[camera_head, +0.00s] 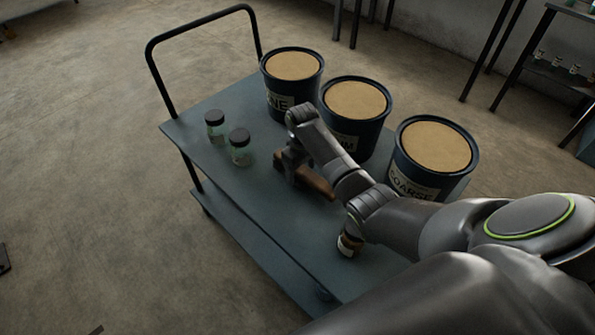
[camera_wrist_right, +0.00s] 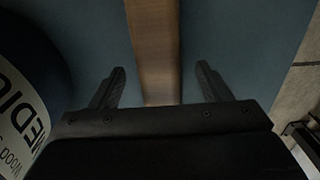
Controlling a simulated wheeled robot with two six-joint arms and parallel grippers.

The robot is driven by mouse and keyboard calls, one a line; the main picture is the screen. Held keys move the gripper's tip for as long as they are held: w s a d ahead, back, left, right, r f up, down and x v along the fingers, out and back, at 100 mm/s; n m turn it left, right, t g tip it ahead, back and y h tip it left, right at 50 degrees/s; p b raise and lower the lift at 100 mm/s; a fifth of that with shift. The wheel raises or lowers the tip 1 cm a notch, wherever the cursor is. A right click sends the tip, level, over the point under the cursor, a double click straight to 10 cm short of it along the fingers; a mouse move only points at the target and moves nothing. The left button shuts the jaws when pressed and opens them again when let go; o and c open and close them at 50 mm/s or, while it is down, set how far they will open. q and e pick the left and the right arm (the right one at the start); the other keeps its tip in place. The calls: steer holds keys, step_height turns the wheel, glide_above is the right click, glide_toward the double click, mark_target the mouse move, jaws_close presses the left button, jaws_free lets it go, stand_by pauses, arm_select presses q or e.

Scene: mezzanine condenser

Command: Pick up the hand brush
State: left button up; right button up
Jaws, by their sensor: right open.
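The hand brush shows as a brown wooden handle (camera_head: 318,184) on the blue-grey cart top, partly hidden under my right arm. In the right wrist view its wooden handle (camera_wrist_right: 154,40) runs from the top edge down between the fingers. My right gripper (camera_head: 287,167) is low over the cart top at the brush. In the wrist view the right gripper (camera_wrist_right: 161,70) is open, one finger on each side of the handle, with gaps on both sides. The bristles cannot be made out. My left gripper is not in view.
The cart (camera_head: 250,205) carries three tubs: one at the back (camera_head: 294,66), a middle one (camera_head: 355,100) and one labelled COARSE (camera_head: 436,147). Two dark-lidded jars (camera_head: 215,126) (camera_head: 239,147) stand left of the gripper.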

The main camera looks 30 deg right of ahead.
mark_target(301, 168)
steer(key=shift+f, duration=0.25)
stand_by(0.4)
steer(key=shift+c, duration=0.4)
steer(key=c, duration=1.1)
steer(key=shift+r, duration=0.15)
step_height(301, 168, up, 10)
steer(key=shift+r+p, duration=0.2)
steer(key=shift+p, duration=0.45)
steer(key=o, duration=0.5)
steer(key=shift+c, duration=1.4)
